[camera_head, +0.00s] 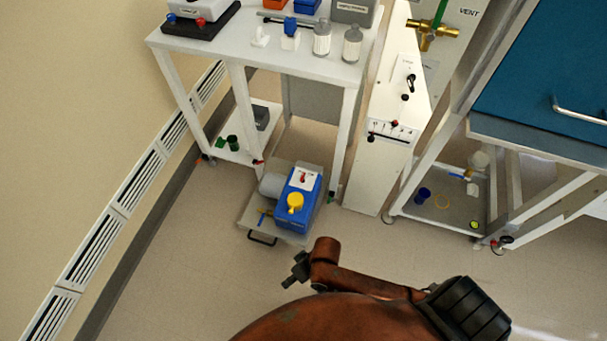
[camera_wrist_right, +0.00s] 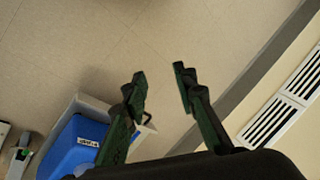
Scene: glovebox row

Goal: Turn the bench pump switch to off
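A blue pump (camera_head: 284,217) sits on a low grey trolley (camera_head: 258,220) on the floor, in front of the white bench. On its top are a white plate with a small red switch (camera_head: 303,177) and a yellow knob (camera_head: 295,203); the switch's setting is too small to read. My right gripper (camera_head: 291,272) is below the trolley in the head view, apart from the pump. In the right wrist view its dark green fingers (camera_wrist_right: 159,85) are spread and empty, and the blue pump (camera_wrist_right: 72,145) shows at lower left, its switch not visible. My left gripper is not in view.
The white bench (camera_head: 275,58) with bottles and boxes stands behind the pump. A white cabinet (camera_head: 385,165) with switches is to the right, then a blue-fronted enclosure (camera_head: 560,60). The wall vents (camera_head: 110,235) run along the left. The floor left of the trolley is clear.

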